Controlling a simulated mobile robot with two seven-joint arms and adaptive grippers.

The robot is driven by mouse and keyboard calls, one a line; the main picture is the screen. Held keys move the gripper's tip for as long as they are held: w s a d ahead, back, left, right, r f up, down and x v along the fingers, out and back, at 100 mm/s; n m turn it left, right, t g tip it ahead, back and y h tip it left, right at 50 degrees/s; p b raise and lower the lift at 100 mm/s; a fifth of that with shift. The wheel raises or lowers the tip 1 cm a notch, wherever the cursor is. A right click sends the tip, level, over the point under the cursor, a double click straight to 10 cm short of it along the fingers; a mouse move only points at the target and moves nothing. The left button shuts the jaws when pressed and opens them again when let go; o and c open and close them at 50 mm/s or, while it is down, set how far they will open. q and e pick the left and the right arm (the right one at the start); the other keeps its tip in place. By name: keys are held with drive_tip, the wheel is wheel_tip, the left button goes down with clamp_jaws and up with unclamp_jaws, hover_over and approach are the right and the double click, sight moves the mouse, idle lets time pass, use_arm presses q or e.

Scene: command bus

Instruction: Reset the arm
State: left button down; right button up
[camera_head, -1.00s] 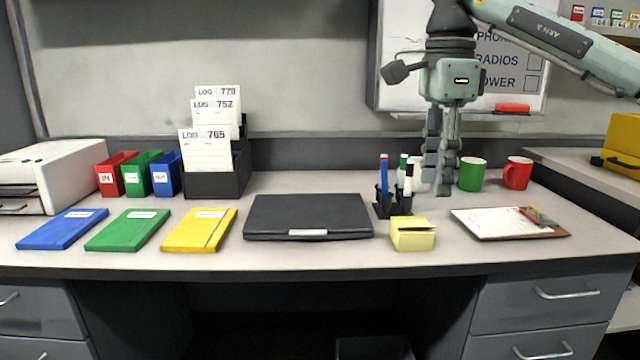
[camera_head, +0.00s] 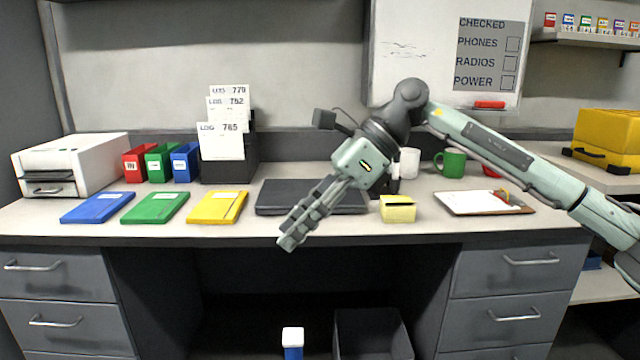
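My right gripper (camera_head: 291,236) hangs in front of the black laptop (camera_head: 283,196), in the middle of the head view, pointing down and to the left. Its arm comes in from the right and crosses over the desk. The fingers lie close together with nothing visible held in them; from this angle I cannot tell whether they are fully shut. The gripper and wrist hide part of the laptop and the pen holder area. My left gripper is not in view.
The desk (camera_head: 180,230) holds blue, green and yellow folders (camera_head: 217,207), a yellow note block (camera_head: 398,209), a clipboard (camera_head: 470,203), a green mug (camera_head: 451,162) and a white mug (camera_head: 409,162). A white printer (camera_head: 75,160) stands left. A dark bin (camera_head: 372,335) is below.

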drive_tip(key=a+r+m+t+y, duration=0.2)
drive_tip(key=a+r+m+y, duration=0.3)
drive_tip(key=a+m+y, duration=0.5)
drive_tip(key=w+d+f+m+t+h+p, duration=0.1)
drive_tip(key=w+d+f+m+t+h, duration=0.4)
drive_tip(key=d+m+t, duration=0.55)
drive_tip(key=w+d+f+m+t+h, duration=0.2)
drive_tip(key=w+d+f+m+t, duration=0.45)
drive_tip(key=m, duration=0.65)
drive_tip(key=s+d+f+m+g+h, duration=0.1)
drive_tip(key=s+d+f+m+h, duration=0.1)
drive_tip(key=d+f+m+h, duration=0.55)
drive_tip(key=s+d+f+m+g+h, duration=0.1)
drive_tip(key=s+d+f+m+h, duration=0.25)
drive_tip(key=f, duration=0.75)
drive_tip(key=s+d+f+m+g+h, duration=0.1)
drive_tip(key=s+d+f+m+g, duration=0.3)
drive_tip(key=s+f, duration=0.7)
drive_tip(key=s+d+f+m+g+h+p, duration=0.1)
drive_tip(key=s+d+f+m+g, duration=0.3)
drive_tip(key=s+d+f+g, duration=0.3)
drive_tip(key=s+d+f, duration=0.1)
drive_tip(key=s+f, duration=0.4)
drive_tip(key=s, duration=0.6)
drive_tip(key=shift+s+g, duration=0.25)
drive_tip(key=shift+g, duration=0.15)
drive_tip(key=shift+d, duration=0.1)
